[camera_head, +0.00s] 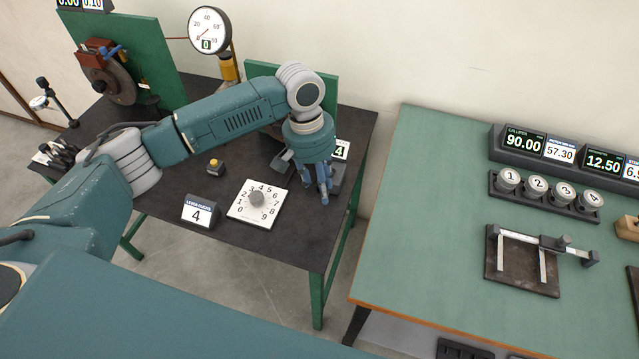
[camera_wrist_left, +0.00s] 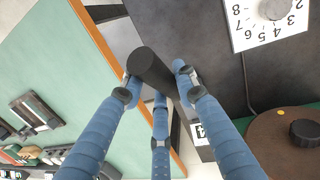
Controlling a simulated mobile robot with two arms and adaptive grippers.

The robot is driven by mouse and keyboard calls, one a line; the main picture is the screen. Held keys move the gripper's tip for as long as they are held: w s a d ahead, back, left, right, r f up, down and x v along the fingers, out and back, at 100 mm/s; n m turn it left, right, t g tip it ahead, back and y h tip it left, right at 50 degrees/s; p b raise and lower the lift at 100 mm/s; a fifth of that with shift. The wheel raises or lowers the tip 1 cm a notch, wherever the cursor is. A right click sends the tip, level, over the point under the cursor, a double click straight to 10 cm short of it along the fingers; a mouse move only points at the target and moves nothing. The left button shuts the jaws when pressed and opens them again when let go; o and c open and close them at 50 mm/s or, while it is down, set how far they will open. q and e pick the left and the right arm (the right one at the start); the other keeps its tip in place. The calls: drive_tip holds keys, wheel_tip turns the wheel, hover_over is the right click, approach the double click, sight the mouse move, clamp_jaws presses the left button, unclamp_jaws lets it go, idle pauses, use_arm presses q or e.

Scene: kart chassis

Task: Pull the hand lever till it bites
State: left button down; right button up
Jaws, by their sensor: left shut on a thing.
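My left gripper (camera_head: 319,187) reaches down at the right end of the dark table (camera_head: 240,238). In the left wrist view its blue fingers (camera_wrist_left: 157,84) are closed around the dark cylindrical grip of the hand lever (camera_wrist_left: 147,62). In the head view the gripper mostly hides the lever. A white card (camera_head: 199,212) marked "LEVER CLICKS" reads 4. A square dial plate (camera_head: 245,217) with digits has a grey knob (camera_head: 257,198) in its middle. A round gauge (camera_head: 208,30) at the back shows 0. My right gripper is not in view.
A brake disc (camera_head: 120,84) with a red-brown part stands by a green panel (camera_head: 150,52) at the back left. A small yellow-topped button (camera_head: 215,166) sits under my arm. A green-topped table (camera_head: 410,240) with displays, numbered weights and a caliper stands right, past a gap.

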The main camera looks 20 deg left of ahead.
use_arm(q)
drive_tip(key=shift+w+r+g, duration=0.25)
drive_tip(key=shift+g, duration=0.05)
drive_tip(key=c, duration=1.3)
unclamp_jaws()
drive_tip(key=shift+s, duration=0.1)
wheel_tip(320, 180, up, 12)
drive_tip(key=w+a, duration=0.1)
drive_tip(key=a, duration=0.1)
drive_tip(key=shift+w+f, duration=0.1)
